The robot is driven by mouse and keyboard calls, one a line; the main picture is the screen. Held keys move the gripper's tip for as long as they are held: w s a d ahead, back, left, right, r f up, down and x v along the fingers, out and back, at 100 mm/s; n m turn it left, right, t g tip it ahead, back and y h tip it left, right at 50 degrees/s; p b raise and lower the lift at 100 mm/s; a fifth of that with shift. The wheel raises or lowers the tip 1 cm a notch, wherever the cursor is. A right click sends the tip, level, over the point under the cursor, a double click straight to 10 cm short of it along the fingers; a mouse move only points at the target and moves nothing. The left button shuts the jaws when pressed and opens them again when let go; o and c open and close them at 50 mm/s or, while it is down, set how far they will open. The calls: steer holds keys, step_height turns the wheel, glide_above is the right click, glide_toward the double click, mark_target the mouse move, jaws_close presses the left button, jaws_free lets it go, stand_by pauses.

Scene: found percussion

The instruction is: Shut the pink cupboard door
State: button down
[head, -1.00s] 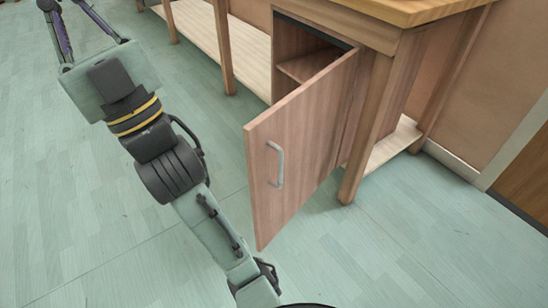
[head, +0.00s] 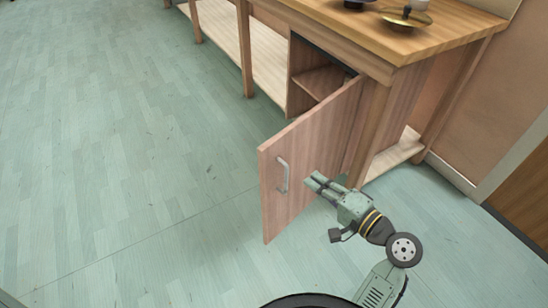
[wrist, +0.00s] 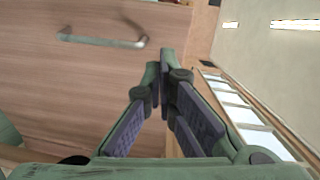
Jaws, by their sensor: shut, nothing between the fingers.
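The pinkish wooden cupboard door (head: 300,165) stands wide open, swung out from the bench. Its outer face with a grey bar handle (head: 283,175) faces my head camera. Behind it, part of the cupboard's inside (head: 318,80) with a shelf shows. My gripper (head: 312,182) is on the outer, handle side of the door, right of the handle. Its fingers are shut and empty. In the wrist view the fingertips (wrist: 165,62) point along the door face (wrist: 60,90), beside the handle (wrist: 100,40). I cannot tell whether they touch the door.
A bench leg (head: 376,130) stands close behind my gripper. The green floor (head: 120,160) left of the door is clear.

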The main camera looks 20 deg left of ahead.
steer(key=s+g+y, duration=0.1)
steer(key=s, duration=0.2)
steer(key=p, duration=0.3)
glide_toward(265, 155)
steer(key=shift+y, duration=0.3)
steer(key=x, duration=0.7)
steer(key=shift+w+d+f, duration=0.1)
steer(key=shift+w+f, duration=0.05)
steer(key=shift+f, duration=0.15)
